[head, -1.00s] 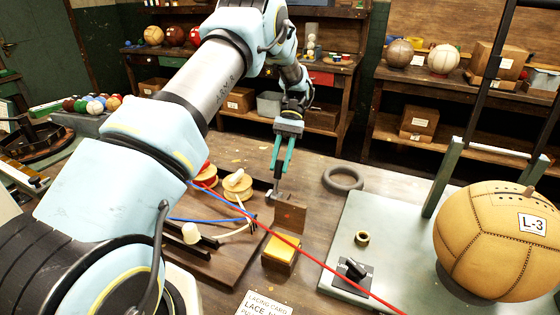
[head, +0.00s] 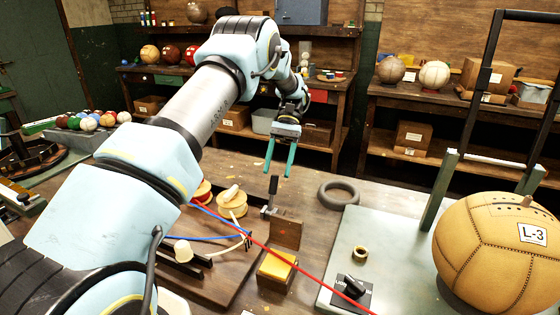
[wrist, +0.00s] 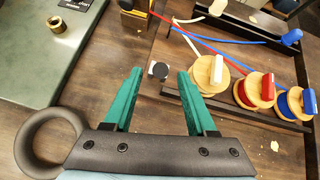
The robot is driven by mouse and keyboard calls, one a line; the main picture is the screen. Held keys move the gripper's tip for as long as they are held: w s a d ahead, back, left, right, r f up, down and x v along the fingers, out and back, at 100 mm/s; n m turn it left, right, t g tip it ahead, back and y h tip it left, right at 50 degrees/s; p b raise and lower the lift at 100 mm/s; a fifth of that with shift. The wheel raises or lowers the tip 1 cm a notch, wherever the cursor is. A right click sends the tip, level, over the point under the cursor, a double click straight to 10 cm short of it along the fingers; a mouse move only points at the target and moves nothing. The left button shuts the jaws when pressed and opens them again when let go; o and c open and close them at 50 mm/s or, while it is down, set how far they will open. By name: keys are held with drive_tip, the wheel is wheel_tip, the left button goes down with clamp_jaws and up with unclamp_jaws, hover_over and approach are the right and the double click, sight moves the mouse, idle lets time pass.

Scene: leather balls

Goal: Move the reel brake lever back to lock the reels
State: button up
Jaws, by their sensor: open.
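The reel brake lever (head: 273,186) has a black grip and stands nearly upright on a small metal bracket by the reel board. My gripper (head: 277,175) has two green fingers spread apart, empty, just above the lever in the head view. In the wrist view my gripper (wrist: 158,73) is open too. Wooden reels with white (wrist: 209,78), red (wrist: 257,92) and blue (wrist: 290,103) parts sit on the board.
Red lace (head: 303,268) runs from the reels past a wooden block with a yellow pad (head: 276,266). A dark ring (head: 339,194) lies on the table. A tan ball marked L-3 (head: 475,250) sits on the pale green plate (head: 400,235) at right.

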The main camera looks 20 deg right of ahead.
drive_tip(key=shift+p+v, duration=0.55)
drive_tip(key=shift+v, duration=1.65)
drive_tip(key=a+r+n+t+h, duration=0.3)
drive_tip(key=a+t+h, duration=0.1)
drive_tip(key=a, duration=1.3)
drive_tip(key=s+a+n+t+h, duration=0.2)
drive_tip(key=s+a+t, duration=0.3)
drive_tip(key=s+a, duration=0.7)
drive_tip(key=a, duration=0.3)
drive_tip(key=shift+s+f+t+b, duration=0.25)
drive_tip(key=shift+s+t+b, duration=0.05)
drive_tip(key=shift+s+b, duration=0.05)
